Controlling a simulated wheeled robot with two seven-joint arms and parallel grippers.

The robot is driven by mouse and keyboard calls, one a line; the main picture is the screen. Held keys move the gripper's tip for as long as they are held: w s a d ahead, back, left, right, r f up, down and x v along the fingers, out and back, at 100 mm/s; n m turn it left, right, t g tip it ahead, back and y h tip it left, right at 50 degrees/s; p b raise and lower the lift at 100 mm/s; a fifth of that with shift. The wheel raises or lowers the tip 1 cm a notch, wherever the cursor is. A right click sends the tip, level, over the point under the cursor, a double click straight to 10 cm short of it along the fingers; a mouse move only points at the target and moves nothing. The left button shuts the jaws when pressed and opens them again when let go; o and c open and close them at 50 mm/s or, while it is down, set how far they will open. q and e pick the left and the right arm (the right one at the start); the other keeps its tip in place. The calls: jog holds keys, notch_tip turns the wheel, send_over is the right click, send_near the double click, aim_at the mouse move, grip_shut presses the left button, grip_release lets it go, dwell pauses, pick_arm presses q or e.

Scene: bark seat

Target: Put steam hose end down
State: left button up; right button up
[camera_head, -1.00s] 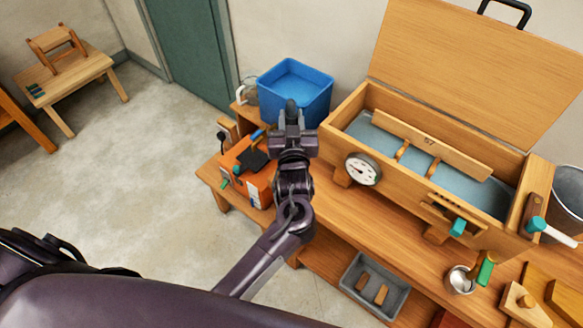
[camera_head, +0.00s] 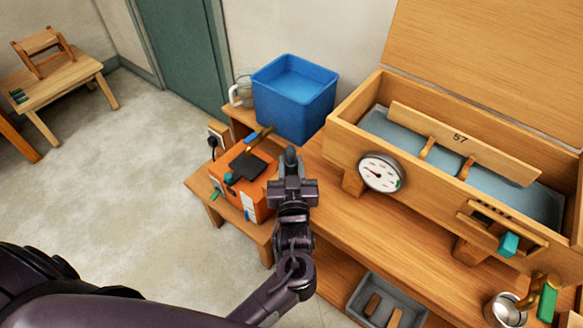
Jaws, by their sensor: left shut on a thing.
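My left gripper (camera_head: 291,182) is shut on a dark, rounded piece, the steam hose end (camera_head: 290,156), whose tip shows just beyond the fingers. The gripper hides most of it, and no trailing hose can be made out. The gripper is over the left part of the wooden bench (camera_head: 350,218), just right of the orange box (camera_head: 250,190) and in front of the blue bin. I cannot tell whether the hose end touches the bench. My right gripper is not in view.
The open wooden steam chest (camera_head: 418,179) with a round gauge (camera_head: 381,173) stands to the right. A blue bin (camera_head: 295,105) is behind the gripper. A grey tray (camera_head: 365,300) sits low in front. Bare bench top lies between gripper and chest.

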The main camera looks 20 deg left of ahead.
pick_arm(q)
jog(key=shift+w+a+f, duration=0.1)
jog(key=shift+w+f, duration=0.3)
jog(key=shift+f, duration=0.15)
jog(key=shift+s, duration=0.35)
jog(key=o, duration=0.5)
jog(key=shift+f, duration=0.1)
jog(key=o, duration=0.4)
jog(key=shift+w, duration=0.15)
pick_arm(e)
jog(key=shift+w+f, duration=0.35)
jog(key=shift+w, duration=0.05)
